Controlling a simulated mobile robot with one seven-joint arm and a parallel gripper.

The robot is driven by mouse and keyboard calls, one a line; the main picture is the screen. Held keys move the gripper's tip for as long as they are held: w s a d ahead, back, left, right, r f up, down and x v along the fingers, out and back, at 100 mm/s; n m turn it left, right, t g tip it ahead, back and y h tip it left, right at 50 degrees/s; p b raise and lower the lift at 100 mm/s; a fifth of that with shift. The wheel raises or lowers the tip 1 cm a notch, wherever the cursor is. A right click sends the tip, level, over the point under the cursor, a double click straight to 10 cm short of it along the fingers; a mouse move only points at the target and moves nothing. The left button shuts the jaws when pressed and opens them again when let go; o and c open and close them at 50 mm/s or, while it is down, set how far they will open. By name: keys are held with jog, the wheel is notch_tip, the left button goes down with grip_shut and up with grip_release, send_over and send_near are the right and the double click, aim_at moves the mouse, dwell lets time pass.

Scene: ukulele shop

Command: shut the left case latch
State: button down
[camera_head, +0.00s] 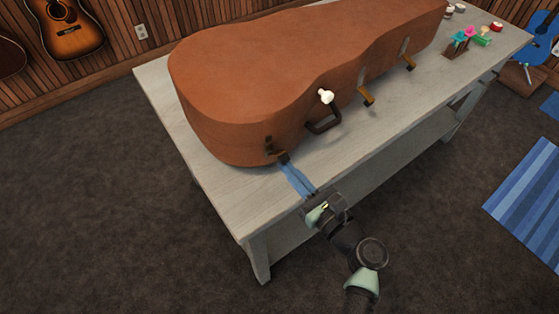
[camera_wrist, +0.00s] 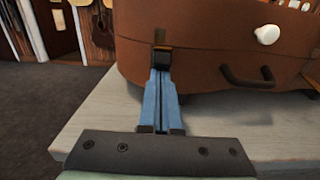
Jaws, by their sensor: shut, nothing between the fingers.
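The brown case (camera_head: 290,65) lies closed on the grey wooden table, and its front fills the upper wrist view (camera_wrist: 205,65). The left case latch (camera_head: 269,146) is a small dark and brass piece near the case's left end; its upper part shows in the wrist view (camera_wrist: 161,47). My gripper (camera_head: 283,159) points at it, with the blue fingers together and nothing held. The dark fingertips (camera_wrist: 161,71) are right at the latch and hide its lower part. I cannot tell whether they touch it or how far its lever is turned.
A dark handle (camera_head: 323,120) and a white knob (camera_head: 326,96) are on the case front, right of my gripper. Two brass latches (camera_head: 367,96) (camera_head: 408,62) stick out farther right. Small colored items (camera_head: 470,34) stand at the table's far end. The table's front strip (camera_head: 380,120) is clear.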

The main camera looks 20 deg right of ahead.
jog(key=shift+s+d+r+p, duration=0.1)
jog(key=shift+s+r+p, duration=0.05)
jog(key=shift+r+p, duration=0.3)
jog(key=shift+s+d+r+p, duration=0.1)
jog(key=shift+s+r+p, duration=0.05)
jog(key=shift+r+p, duration=0.25)
jog(key=p+v, duration=0.2)
jog(key=v, duration=0.7)
jog(key=shift+a, duration=0.1)
dwell(0.4)
